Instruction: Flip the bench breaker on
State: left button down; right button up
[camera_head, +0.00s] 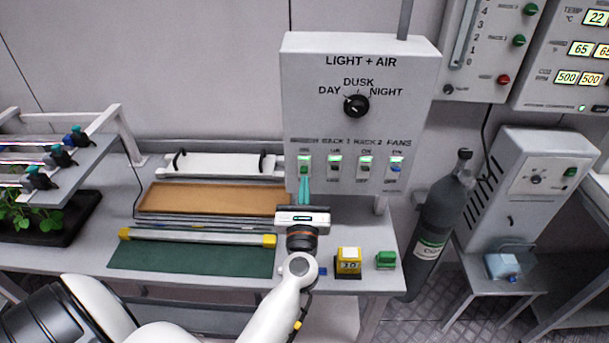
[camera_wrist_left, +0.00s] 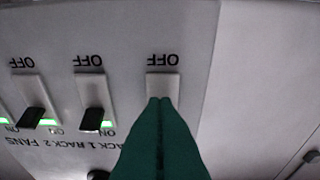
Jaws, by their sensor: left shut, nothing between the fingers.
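The grey LIGHT + AIR panel (camera_head: 355,125) carries a row of breakers. The bench breaker (camera_head: 304,163) is the leftmost in the head view. In the left wrist view, which shows the panel upside down, its plate (camera_wrist_left: 163,84) is the rightmost, below an OFF label. My left gripper (camera_head: 304,184) is shut and empty, its green fingertips (camera_wrist_left: 160,101) at this breaker. The fingers hide its lever, so its position and any contact cannot be told. The neighbouring breaker (camera_wrist_left: 95,117) shows a dark lever toward ON and a green light. My right gripper is not in view.
A black dial (camera_head: 356,105) sits above the breakers. A brown tray (camera_head: 207,200) and a green mat (camera_head: 190,257) lie on the bench. A yellow block (camera_head: 348,261) and a green block (camera_head: 386,260) stand at its right end. A gas cylinder (camera_head: 438,225) stands to the right.

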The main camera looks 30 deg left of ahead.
pick_arm(q)
jog(key=shift+b, duration=0.35)
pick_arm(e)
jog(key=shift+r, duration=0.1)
pick_arm(q)
jog(key=b+v, duration=0.3)
jog(key=v, duration=0.4)
jog(key=shift+s, duration=0.25)
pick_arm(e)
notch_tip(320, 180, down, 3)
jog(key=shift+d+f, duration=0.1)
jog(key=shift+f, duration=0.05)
